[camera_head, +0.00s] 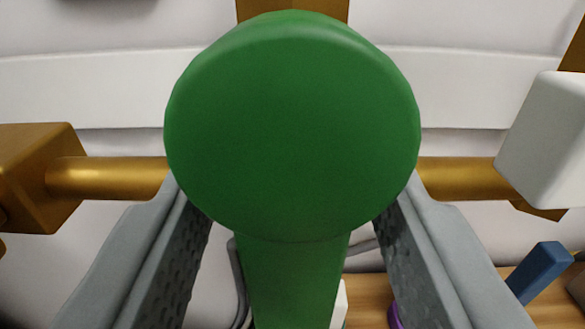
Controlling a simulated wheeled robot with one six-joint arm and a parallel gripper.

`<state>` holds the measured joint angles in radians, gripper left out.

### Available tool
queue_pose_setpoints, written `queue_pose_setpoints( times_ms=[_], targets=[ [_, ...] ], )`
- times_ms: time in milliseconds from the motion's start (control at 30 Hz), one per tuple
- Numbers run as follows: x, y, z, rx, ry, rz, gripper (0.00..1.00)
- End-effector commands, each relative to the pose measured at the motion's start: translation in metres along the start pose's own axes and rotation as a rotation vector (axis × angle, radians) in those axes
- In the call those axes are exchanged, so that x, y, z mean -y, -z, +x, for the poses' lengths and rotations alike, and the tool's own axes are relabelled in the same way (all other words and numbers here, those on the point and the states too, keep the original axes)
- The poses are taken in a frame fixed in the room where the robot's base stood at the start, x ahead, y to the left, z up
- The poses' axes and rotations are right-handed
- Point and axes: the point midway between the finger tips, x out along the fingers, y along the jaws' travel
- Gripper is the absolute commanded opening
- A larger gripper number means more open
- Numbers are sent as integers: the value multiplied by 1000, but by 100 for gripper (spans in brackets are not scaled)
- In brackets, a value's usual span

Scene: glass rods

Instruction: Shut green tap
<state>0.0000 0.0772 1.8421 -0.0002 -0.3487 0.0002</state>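The green tap (292,130) fills the middle of the view, with a large round green head facing me. Its green handle bar (295,280) runs down from the head toward the bottom edge. My gripper (294,215) is open, with one grey finger on each side of the handle bar. A gap shows between each finger and the bar. The round head hides parts of both fingertips, so I cannot tell whether they touch it.
A horizontal brass pipe (110,178) runs behind the tap from a brass block (38,178). A white block (545,140) stands close on the right. A blue piece (540,272) and a purple object (394,316) show low on the right, by a wooden surface (367,300).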

Motion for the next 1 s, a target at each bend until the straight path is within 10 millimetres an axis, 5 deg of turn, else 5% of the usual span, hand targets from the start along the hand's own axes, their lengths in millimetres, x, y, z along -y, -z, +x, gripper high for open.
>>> queue_pose_setpoints(
  times_ms=[200,433,1000],
  targets=[
    [0,0,0,0,0,0,45],
    [0,0,0,0,0,0,1],
    [4,0,0,0,0,119,0]
  ],
)
